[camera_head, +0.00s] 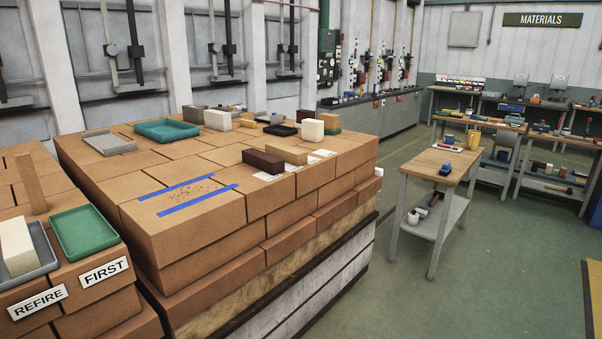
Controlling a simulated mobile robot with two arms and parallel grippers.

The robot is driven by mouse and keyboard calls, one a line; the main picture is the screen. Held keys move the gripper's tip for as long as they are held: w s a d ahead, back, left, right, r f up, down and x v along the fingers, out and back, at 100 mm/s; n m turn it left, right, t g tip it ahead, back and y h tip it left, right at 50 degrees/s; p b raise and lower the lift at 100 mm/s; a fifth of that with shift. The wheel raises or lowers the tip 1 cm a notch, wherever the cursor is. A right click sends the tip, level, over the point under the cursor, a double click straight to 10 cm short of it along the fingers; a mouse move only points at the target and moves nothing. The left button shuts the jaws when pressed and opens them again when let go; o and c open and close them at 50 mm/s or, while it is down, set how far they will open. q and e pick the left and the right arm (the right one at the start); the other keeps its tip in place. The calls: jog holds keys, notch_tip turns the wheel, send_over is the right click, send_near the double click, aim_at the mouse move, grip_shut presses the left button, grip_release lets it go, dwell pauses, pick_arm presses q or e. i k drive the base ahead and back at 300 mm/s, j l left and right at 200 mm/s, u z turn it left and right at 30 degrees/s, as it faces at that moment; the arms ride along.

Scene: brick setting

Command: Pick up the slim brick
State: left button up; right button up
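Two narrow tan bricks show in the head view, and I cannot tell which one the task calls the slim brick. One slim tan brick (31,183) stands upright on the brick stack at the far left, behind the trays. Another slim tan brick (286,154) lies on the large brick stack, beside a dark brown brick (263,161). White cards lie under or next to these two. Neither of my grippers is in view.
A grey tray (43,258) holding a cream brick (17,246) and an empty green tray (84,233) sit above REFIRE and FIRST labels. Blue tape strips (197,199) mark a speckled patch. A teal tray (166,131) lies behind. A wooden table (434,167) stands right; green floor is clear.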

aim_at(296, 157)
jog(key=i+l+z, duration=0.3)
jog(key=i, duration=0.25)
jog(key=i+l+z, duration=0.3)
jog(key=i, duration=0.3)
jog(key=i+z, duration=0.3)
jog(key=i, duration=0.25)
